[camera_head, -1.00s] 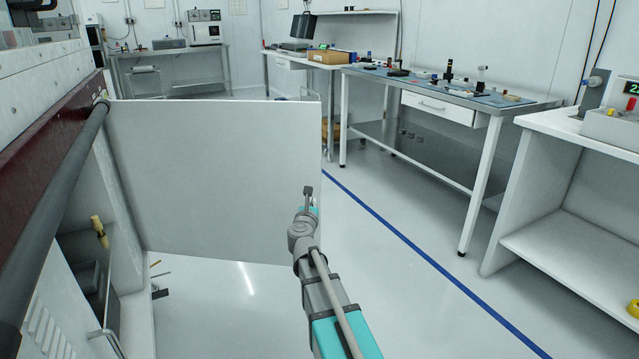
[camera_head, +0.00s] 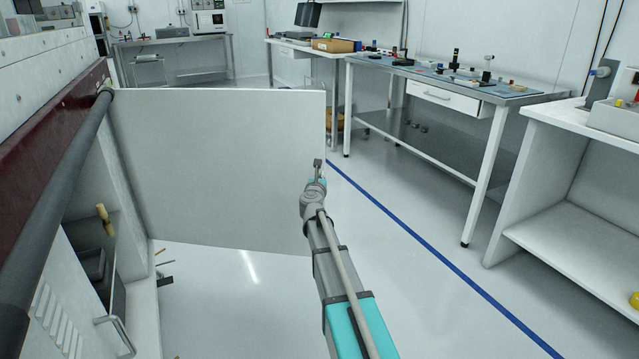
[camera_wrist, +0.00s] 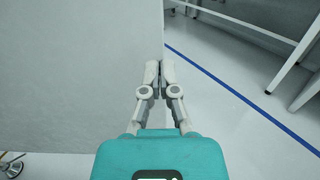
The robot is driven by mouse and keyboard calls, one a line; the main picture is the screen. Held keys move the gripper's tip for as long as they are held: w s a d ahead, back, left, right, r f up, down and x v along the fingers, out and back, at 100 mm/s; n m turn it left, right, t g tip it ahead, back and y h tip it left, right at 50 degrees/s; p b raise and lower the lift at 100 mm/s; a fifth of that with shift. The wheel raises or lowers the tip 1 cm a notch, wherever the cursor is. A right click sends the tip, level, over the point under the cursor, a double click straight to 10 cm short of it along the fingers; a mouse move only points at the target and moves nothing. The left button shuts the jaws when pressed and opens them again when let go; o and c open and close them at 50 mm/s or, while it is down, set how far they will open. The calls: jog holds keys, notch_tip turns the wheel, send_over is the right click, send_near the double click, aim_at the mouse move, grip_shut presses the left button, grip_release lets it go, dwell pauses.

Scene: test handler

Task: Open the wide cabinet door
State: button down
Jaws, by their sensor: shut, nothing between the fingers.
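The wide cabinet door (camera_head: 220,170) is a plain white panel standing swung out from the cabinet (camera_head: 140,300) on the left, at a large angle to its front. Its hinge side is at the left and its free edge at the right. My gripper (camera_head: 318,165) is at that free edge, on the near side in the head view. In the wrist view the door (camera_wrist: 70,80) fills the left, and my gripper (camera_wrist: 159,68) has its fingertips together beside the edge, with nothing between them. I cannot tell whether they touch the door.
Inside the open cabinet, a yellow-handled part (camera_head: 105,219) and a metal bar handle (camera_head: 116,335) show. A workbench (camera_head: 440,85) and a white shelf unit (camera_head: 560,125) stand at the right. The floor (camera_head: 400,290) between, with a blue line (camera_head: 430,245), is clear.

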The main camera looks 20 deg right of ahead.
aim_at(323, 166)
jog(key=shift+x, duration=1.95)
jog(key=shift+w, duration=0.1)
